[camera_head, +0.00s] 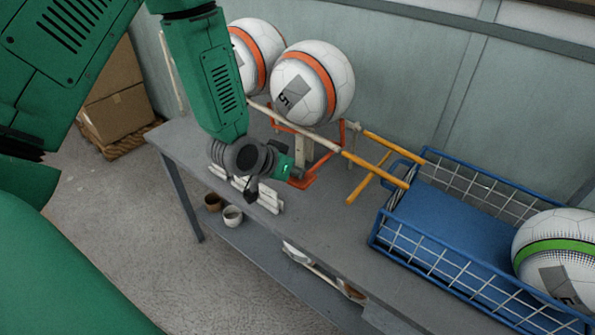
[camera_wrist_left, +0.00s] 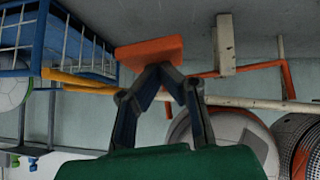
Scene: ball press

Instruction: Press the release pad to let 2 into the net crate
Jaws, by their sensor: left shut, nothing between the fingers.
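My left gripper (camera_head: 302,175) is shut and empty, low over the bench beside the ball stand. In the left wrist view its fingertips (camera_wrist_left: 166,68) meet at the near edge of the orange release pad (camera_wrist_left: 150,53); I cannot tell whether they touch it. In the head view the pad is mostly hidden by the gripper. Two white balls with orange bands, a front one (camera_head: 312,82) and a rear one (camera_head: 257,55), rest on the rails. The blue net crate (camera_head: 440,268) stands at right, with a green-banded ball (camera_head: 558,255) at its far end. My right gripper is out of view.
Yellow-tipped rails (camera_head: 375,165) run from the stand to the crate. The grey bench (camera_head: 320,225) has bare room in front of the crate. Cups (camera_head: 232,216) sit on the lower shelf. Cardboard boxes (camera_head: 112,90) stand on a pallet at left. A wall runs behind.

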